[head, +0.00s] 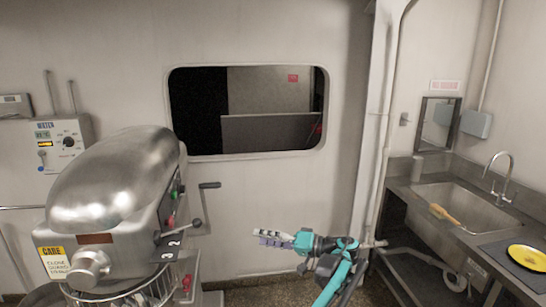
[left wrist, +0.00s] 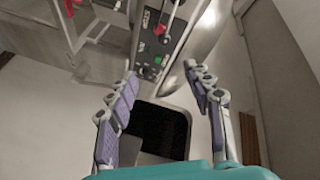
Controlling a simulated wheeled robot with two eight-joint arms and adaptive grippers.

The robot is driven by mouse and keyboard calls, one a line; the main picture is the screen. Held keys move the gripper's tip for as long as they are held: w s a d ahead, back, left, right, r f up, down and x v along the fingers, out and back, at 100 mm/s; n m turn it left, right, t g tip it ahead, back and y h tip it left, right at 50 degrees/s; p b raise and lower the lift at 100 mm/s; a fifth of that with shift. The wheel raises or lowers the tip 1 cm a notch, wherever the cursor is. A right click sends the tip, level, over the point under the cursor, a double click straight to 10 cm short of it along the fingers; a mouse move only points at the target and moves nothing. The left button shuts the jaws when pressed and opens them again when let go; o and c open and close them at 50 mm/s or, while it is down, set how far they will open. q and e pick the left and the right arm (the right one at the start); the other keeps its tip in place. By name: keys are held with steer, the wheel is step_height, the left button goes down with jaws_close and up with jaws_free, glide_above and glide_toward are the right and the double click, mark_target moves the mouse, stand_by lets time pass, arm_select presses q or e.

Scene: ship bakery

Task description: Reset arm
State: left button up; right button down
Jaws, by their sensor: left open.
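My left gripper (head: 260,236) is raised in front of the white wall, right of the steel mixer (head: 112,190), with its fingers pointing left in the head view. My teal arm reaches it from the lower right part of the picture. In the left wrist view the two purple-padded fingers (left wrist: 161,74) are spread apart with nothing between them. The mixer's control panel (left wrist: 157,45) shows beyond the fingertips there. My right gripper is not in view.
A dark window (head: 250,110) is in the wall. The mixer's crank handle (head: 209,186) sticks out toward the gripper's side.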

arm_select(q)
steer(key=s+a+m+g+h+b, duration=0.1)
steer(key=s+a+m+h+b, duration=0.15)
steer(key=s+a+h, duration=0.9)
steer(key=s+a+f+t+h, duration=0.1)
steer(key=s+f, duration=0.3)
steer(key=s, duration=0.4)
steer(key=s+a+f+h, duration=0.1)
steer(key=s+f+h, duration=0.1)
steer(key=s+f, duration=0.3)
steer(key=s+a+f+t+h+b, duration=0.1)
steer(key=s+f, duration=0.4)
steer(key=s, duration=0.6)
steer(key=shift+s+a+f+t+h, duration=0.25)
steer(key=shift+s+a+t+h, duration=0.05)
steer(key=shift+s+a+h, duration=0.1)
